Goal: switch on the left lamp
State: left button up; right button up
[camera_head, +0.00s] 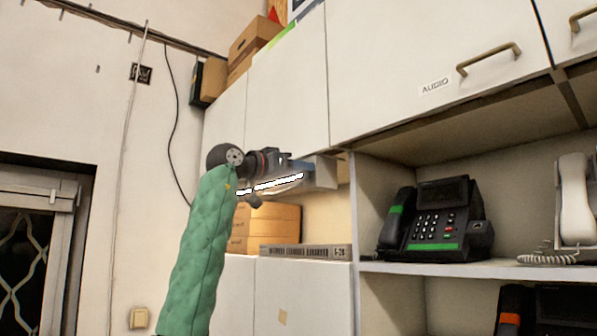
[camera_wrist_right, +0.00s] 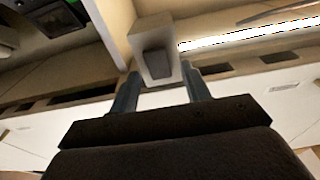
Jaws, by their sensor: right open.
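The left lamp is a bright white strip (camera_head: 270,186) under the wall cabinet in the head view; it looks lit. It also shows as a glowing bar (camera_wrist_right: 250,35) at the upper right of the wrist view. A pale box with a dark rocker switch (camera_wrist_right: 156,63) sits at the lamp's end. My right gripper (camera_head: 306,166) is raised under the cabinet at the lamp. In the wrist view its two fingers (camera_wrist_right: 160,82) are apart and empty, with the switch box just beyond and between their tips. I cannot tell whether they touch it. My left gripper is out of view.
The wall cabinets (camera_head: 395,65) hang close above my gripper. A shelf to the right holds a black desk phone (camera_head: 437,220) and a white handset phone (camera_head: 574,200). Cardboard boxes (camera_head: 272,222) and a flat grey device (camera_head: 305,251) stand below the lamp.

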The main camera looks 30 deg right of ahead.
pick_arm(q)
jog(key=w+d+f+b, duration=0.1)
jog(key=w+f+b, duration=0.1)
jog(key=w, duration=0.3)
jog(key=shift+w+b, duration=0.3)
jog(key=shift+b, duration=0.55)
pick_arm(e)
jog(key=a, duration=0.7)
jog(key=shift+s+f, duration=0.2)
jog(key=shift+f, duration=0.15)
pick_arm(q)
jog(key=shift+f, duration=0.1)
pick_arm(e)
jog(key=shift+a, duration=0.15)
